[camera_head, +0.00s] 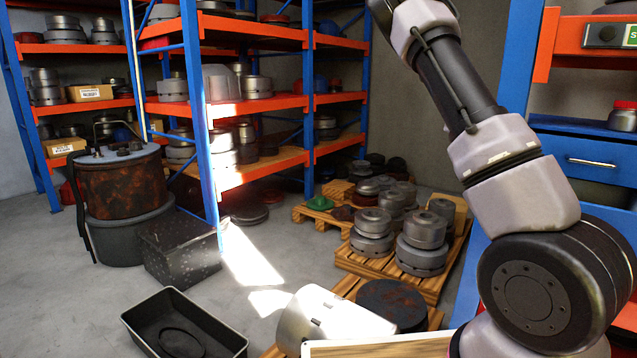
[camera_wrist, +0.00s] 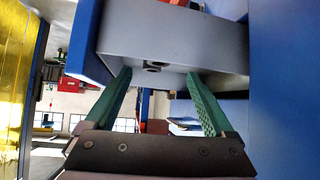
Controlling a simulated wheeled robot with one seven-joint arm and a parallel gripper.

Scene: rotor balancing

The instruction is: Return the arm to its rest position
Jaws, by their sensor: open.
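My arm (camera_head: 500,150) rises on the right side of the head view, bent at a large dark joint and reaching up out of the top edge. Its end is out of that view. In the wrist view my gripper (camera_wrist: 160,98) shows two green fingers spread wide apart with nothing between them. Beyond the fingertips is the grey underside of a blue-edged cabinet or drawer (camera_wrist: 180,50). I cannot tell whether the fingers touch it.
Blue and orange shelves (camera_head: 215,110) hold metal parts at the back left. A blue drawer unit (camera_head: 585,160) stands close behind my arm on the right. Pallets with rotors (camera_head: 425,230), a black tray (camera_head: 185,328) and a rusty drum (camera_head: 122,190) occupy the floor.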

